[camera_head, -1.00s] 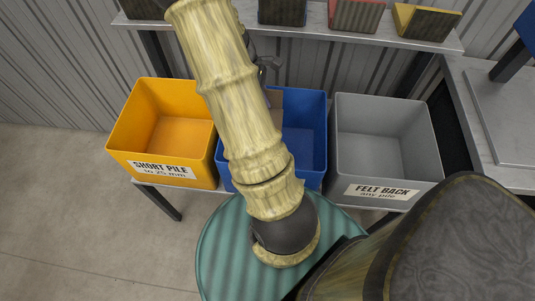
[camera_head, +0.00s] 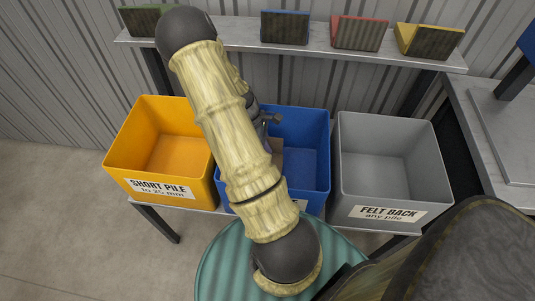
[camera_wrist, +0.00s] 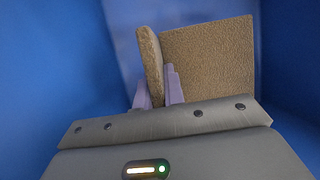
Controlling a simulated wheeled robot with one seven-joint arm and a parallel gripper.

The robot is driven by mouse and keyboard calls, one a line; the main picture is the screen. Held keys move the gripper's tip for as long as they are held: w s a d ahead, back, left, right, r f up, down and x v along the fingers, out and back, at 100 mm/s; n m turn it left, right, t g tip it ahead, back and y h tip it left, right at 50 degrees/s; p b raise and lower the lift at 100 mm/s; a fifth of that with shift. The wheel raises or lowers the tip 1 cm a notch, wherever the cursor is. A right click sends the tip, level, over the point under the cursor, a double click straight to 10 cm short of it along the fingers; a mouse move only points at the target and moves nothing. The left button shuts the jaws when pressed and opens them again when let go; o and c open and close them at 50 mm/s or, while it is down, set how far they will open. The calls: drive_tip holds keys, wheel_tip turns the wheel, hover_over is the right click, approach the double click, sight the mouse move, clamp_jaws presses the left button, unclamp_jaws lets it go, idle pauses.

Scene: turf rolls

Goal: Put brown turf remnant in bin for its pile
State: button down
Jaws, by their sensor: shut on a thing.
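The brown turf remnant (camera_wrist: 207,58) is a folded piece, with one narrow flap and one wide textured face in the wrist view. My gripper (camera_wrist: 158,90) has its purple fingers shut on the narrow flap. Blue walls surround both in the wrist view, so the remnant is held within the blue bin (camera_head: 313,125). In the head view a small brown part of the remnant (camera_head: 277,155) shows beside my arm, over the blue bin. My arm hides most of that bin's label and its left part. Whether the remnant touches the bin floor I cannot tell.
A yellow bin (camera_head: 128,143) labelled "SHORT PILE to 25 mm" stands left, and a grey bin (camera_head: 432,150) labelled "FELT BACK any pile" stands right. Both look empty. A shelf (camera_head: 240,37) behind holds several coloured pieces. A teal round surface (camera_head: 222,262) lies in front.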

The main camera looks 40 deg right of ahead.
drive_tip(key=shift+f, duration=0.35)
drive_tip(key=shift+d, duration=0.1)
drive_tip(key=shift+w+f+b, duration=0.1)
drive_tip(key=shift+f+b, duration=0.3)
drive_tip(key=shift+f, duration=1.55)
drive_tip(key=shift+f, duration=0.1)
drive_tip(key=c, duration=1.5)
unclamp_jaws()
drive_tip(key=shift+p+v, duration=0.8)
drive_tip(key=shift+v, duration=3.05)
